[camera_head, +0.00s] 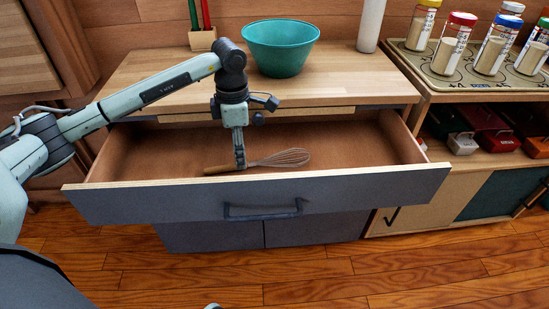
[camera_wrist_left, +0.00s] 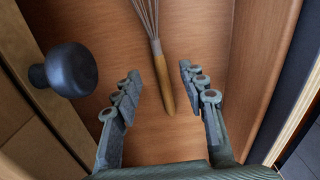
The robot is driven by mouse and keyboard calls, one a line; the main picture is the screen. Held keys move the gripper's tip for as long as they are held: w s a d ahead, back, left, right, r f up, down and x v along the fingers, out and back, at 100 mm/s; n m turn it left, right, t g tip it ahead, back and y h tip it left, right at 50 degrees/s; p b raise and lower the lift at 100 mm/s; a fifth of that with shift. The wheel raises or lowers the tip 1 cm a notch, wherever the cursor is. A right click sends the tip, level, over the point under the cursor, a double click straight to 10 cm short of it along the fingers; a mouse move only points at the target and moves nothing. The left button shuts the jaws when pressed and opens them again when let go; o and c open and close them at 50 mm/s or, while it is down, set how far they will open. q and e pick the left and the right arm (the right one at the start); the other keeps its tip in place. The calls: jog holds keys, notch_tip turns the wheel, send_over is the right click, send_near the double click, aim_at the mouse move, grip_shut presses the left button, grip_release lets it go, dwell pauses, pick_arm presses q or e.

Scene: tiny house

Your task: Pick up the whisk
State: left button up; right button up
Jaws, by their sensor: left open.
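The whisk (camera_head: 282,158) lies in the open drawer (camera_head: 345,186), with its wire end to the right and its wooden handle to the left in the head view. In the left wrist view, the whisk's wooden handle (camera_wrist_left: 162,80) points down between the fingers and its wires run off the top edge. My left gripper (camera_head: 240,166) reaches down into the drawer at the handle. In the left wrist view, its fingers (camera_wrist_left: 160,85) are open, one on each side of the handle, with gaps on both sides. My right gripper is not in view.
A teal bowl (camera_head: 281,48) stands on the counter (camera_head: 345,82) above the drawer. A dark round knob (camera_wrist_left: 70,71) is close to my left gripper in the wrist view. Several jars (camera_head: 453,43) stand on a shelf at right. The drawer's right part is empty.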

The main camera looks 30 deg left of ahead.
pick_arm(q)
notch_tip(320, 180, down, 3)
jog(key=shift+d+f, duration=0.15)
jog(key=shift+f, duration=0.05)
grip_shut()
